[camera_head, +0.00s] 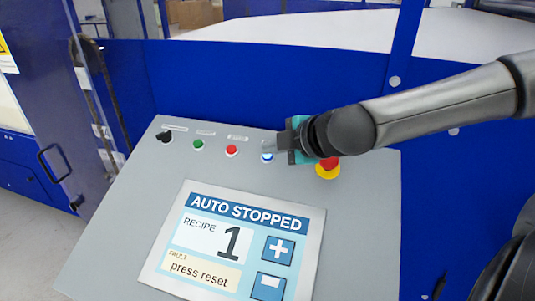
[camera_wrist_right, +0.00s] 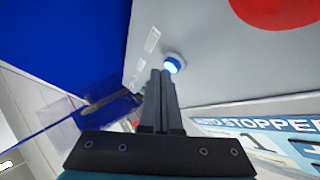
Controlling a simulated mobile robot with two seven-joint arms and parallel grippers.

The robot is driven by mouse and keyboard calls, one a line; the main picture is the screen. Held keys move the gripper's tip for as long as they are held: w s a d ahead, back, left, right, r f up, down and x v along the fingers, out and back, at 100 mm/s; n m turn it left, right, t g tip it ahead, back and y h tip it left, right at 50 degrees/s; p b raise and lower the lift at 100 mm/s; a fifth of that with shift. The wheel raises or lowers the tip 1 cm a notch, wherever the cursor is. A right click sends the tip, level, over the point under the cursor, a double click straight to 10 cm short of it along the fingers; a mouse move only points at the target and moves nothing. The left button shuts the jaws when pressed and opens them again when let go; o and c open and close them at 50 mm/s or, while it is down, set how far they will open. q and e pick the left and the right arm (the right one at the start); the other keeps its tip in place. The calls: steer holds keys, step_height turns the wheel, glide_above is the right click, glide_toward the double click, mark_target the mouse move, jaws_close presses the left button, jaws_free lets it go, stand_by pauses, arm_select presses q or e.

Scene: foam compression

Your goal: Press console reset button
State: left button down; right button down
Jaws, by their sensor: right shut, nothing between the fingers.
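The grey console (camera_head: 120,230) has a screen (camera_head: 235,240) reading "AUTO STOPPED", recipe 1 and fault "press reset". A blue lit button (camera_head: 267,157) sits on its upper row; it also shows lit in the right wrist view (camera_wrist_right: 172,63). My right gripper (camera_head: 276,149) is shut and empty, its fingertips close to the blue button. In the right wrist view its shut fingers (camera_wrist_right: 161,78) point up at the button, tips just below it. I cannot tell whether they touch it. My left gripper is not in view.
A red emergency stop on a yellow base (camera_head: 328,170) is right of the blue button, partly under my right gripper. A red button (camera_head: 232,150), a green button (camera_head: 198,145) and a black knob (camera_head: 164,136) are to the left. Blue machine panels (camera_head: 240,80) stand behind.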

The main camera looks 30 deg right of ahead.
steer(key=shift+f, duration=0.1)
stand_by(0.5)
steer(key=shift+w+d+f+b, duration=0.1)
steer(key=shift+d+f+b, duration=0.05)
steer(key=shift+f+b, duration=0.3)
steer(key=shift+r, duration=0.15)
steer(key=shift+r+p, duration=0.3)
steer(key=shift+r, duration=0.05)
step_height(320, 180, up, 6)
steer(key=s+a+p, duration=0.1)
steer(key=a+p, duration=0.1)
steer(key=p, duration=0.2)
steer(key=shift+s+f+p, duration=0.15)
steer(key=shift+s+p, duration=0.15)
steer(key=shift+p, duration=0.1)
stand_by(0.4)
